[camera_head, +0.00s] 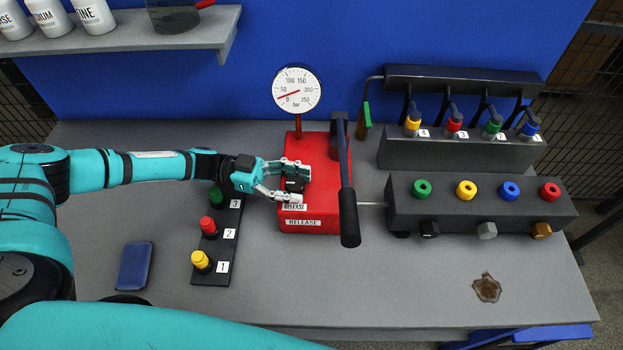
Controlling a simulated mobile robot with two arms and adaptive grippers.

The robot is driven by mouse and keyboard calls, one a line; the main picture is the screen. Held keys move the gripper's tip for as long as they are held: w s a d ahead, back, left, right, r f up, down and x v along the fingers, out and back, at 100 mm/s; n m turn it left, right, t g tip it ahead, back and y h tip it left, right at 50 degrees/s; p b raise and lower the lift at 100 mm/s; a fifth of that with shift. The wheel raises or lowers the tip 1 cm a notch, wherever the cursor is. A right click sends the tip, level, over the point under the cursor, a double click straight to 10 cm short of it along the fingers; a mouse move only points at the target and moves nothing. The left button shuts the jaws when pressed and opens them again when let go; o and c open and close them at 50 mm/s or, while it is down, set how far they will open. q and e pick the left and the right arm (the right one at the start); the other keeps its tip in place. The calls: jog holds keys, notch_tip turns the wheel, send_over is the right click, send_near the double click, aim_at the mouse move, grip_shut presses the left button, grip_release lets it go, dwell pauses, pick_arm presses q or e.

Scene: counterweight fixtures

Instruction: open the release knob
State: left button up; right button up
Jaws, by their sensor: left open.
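A red pump box (323,213) stands at the middle of the grey table, with two RELEASE labels on its front part. The black release knob (295,185) sits on its left side, partly hidden by my gripper. My left gripper (302,186) is open, with one finger on the far side of the knob and one on the near side. I cannot tell whether the fingers touch it. A round gauge (298,91) rises behind the box, its red needle near the low end. My right gripper is not in view.
A black-handled lever (349,215) stands right of the knob. A strip with yellow, red and green plugs (210,255) lies left of the box. A dark manifold block (480,206) is at right. A blue pad (135,265) and a brown stain (487,287) are in front.

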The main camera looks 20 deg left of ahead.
aim_at(305, 187)
pick_arm(q)
jog(key=shift+w+d+p, duration=0.1)
jog(key=shift+d+p, duration=0.3)
jog(key=shift+d, duration=1.4)
grip_shut()
jog(key=shift+w+f, duration=0.1)
jog(key=shift+f, duration=0.05)
